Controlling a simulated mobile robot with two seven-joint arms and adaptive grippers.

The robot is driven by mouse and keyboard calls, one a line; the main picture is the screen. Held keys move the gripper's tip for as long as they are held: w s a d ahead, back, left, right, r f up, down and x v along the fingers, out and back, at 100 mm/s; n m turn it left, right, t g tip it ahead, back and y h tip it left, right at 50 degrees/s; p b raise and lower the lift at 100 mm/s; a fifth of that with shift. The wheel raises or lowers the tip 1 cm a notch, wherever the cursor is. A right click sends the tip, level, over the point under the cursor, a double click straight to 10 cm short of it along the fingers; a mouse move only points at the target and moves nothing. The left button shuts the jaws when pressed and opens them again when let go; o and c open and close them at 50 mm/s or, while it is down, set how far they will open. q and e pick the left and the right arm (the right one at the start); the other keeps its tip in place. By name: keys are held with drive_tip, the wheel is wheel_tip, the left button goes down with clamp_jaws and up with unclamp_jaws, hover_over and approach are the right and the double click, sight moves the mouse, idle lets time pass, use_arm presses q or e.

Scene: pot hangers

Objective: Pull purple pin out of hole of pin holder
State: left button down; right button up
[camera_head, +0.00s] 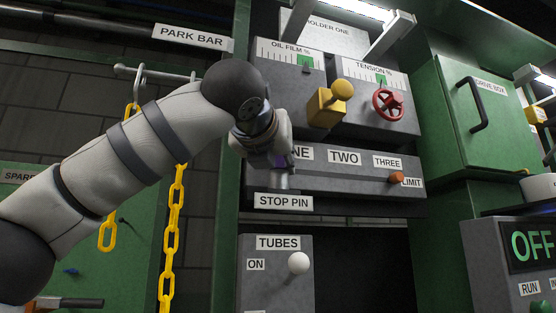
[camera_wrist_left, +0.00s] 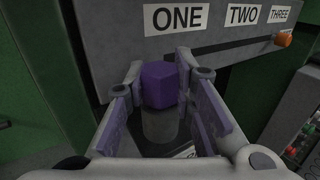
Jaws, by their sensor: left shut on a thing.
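The purple pin (camera_wrist_left: 160,84) shows in the left wrist view as a blocky purple head at the top of a grey upright cylinder, the pin holder (camera_wrist_left: 160,126). I cannot tell how deep the pin sits in the hole. My left gripper (camera_head: 281,160) is at the pin, with its fingers on either side of the head and shut on it. In the head view the gripper and wrist hide most of the pin. The pin holder (camera_head: 281,182) shows just above the STOP PIN label (camera_head: 284,203). My right gripper is not in view.
A grey panel marked ONE, TWO, THREE (camera_head: 345,182) is close behind the gripper, with an orange knob (camera_head: 396,177) at its right. Above are a yellow lever (camera_head: 328,104) and a red handwheel (camera_head: 389,105). A yellow chain (camera_head: 173,230) hangs behind my left arm. A white knob (camera_head: 298,263) is below.

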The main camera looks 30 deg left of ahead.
use_arm(q)
drive_tip(key=shift+r, duration=0.8)
drive_tip(key=shift+r, duration=2.7)
drive_tip(key=shift+f, duration=0.1)
